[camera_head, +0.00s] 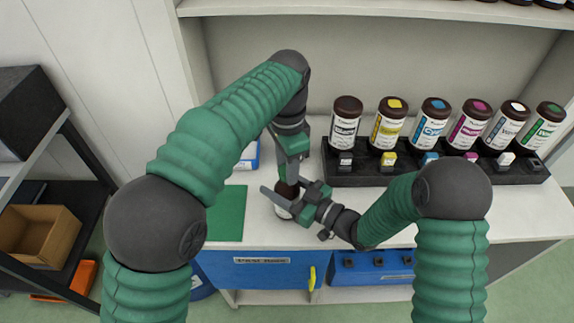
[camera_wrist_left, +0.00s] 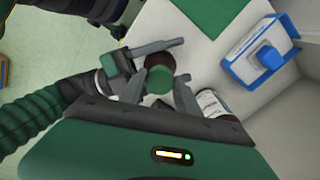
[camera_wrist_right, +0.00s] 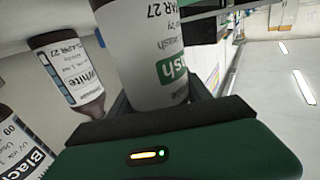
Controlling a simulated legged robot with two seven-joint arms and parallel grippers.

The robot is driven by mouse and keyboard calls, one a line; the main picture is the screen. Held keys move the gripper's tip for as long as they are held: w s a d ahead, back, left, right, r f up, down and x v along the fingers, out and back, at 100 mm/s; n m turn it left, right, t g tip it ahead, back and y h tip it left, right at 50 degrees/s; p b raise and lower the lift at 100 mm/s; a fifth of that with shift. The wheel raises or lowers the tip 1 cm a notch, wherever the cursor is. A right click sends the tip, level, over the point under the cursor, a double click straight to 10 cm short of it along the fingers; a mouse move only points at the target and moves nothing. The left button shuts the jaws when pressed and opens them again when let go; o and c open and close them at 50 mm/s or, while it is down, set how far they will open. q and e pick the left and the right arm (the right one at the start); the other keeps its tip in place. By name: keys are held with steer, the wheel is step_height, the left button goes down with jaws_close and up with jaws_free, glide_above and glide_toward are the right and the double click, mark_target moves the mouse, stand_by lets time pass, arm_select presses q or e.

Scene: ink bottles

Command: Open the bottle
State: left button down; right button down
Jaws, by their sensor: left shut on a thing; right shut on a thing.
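My right gripper (camera_head: 287,199) comes in from the right and is shut on the bottle's body. The cap's seat on the neck is hidden.
A black rack (camera_head: 345,175) at the back right holds several labelled bottles (camera_head: 389,123). A green mat (camera_head: 227,213) lies left of the held bottle. A blue-and-white box (camera_head: 248,157) stands behind it. A blue drawer (camera_head: 260,272) is below the counter's front edge.

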arm_select(q)
steer(key=n, duration=0.6)
steer(key=shift+d+r+n, duration=0.1)
steer(key=shift+d+n, duration=0.1)
steer(key=shift+n, duration=0.2)
arm_select(e)
steer(key=shift+s+a, duration=0.1)
steer(key=shift+a, duration=0.05)
arm_select(q)
steer(key=n, duration=1.2)
steer(key=shift+n, duration=0.4)
steer(key=n, duration=0.5)
steer(key=shift+w, duration=0.1)
arm_select(e)
steer(key=shift+f, duration=0.1)
arm_select(q)
steer(key=c, duration=1.1)
jaws_free()
steer(key=shift+o, duration=1.1)
steer(key=shift+a, duration=0.1)
